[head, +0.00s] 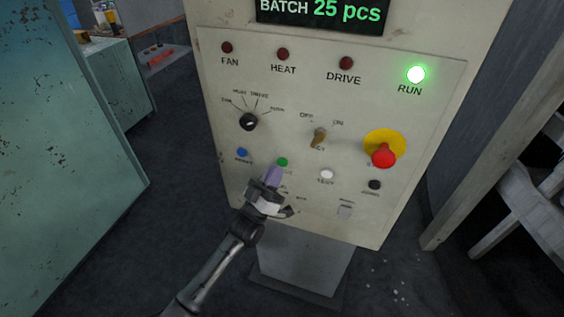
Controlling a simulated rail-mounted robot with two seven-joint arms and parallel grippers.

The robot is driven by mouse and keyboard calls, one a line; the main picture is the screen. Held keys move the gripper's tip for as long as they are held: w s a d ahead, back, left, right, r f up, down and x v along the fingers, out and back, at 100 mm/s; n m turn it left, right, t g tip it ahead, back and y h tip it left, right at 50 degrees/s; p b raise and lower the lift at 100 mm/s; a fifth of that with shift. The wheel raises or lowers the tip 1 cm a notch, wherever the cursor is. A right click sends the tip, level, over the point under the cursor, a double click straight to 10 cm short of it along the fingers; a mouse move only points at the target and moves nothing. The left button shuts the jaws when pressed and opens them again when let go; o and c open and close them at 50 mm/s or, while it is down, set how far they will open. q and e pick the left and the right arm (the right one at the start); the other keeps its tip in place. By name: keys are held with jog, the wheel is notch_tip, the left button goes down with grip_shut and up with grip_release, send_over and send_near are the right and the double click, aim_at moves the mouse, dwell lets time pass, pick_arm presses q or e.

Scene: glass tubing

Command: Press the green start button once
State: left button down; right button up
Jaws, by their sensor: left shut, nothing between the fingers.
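The green start button (282,162) is on the lower middle of a beige control panel (215,85). My left gripper (273,174) is shut and empty, with its purple fingertips just below the button in the picture. The fingers cover the label under the button and perhaps its lower edge. I cannot tell whether the tips touch the button. The RUN lamp (416,74) at the upper right of the panel is lit green. My right gripper is not in view.
A blue button (242,152) lies left of the green one and a white button (327,174) lies right. A red emergency knob (383,154) on a yellow disc, a black selector (249,121) and a key switch (319,137) are close by. A teal cabinet (60,160) stands left.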

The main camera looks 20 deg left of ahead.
pick_arm(q)
jog(key=shift+s+p, duration=1.7)
jog(key=shift+s, duration=0.85)
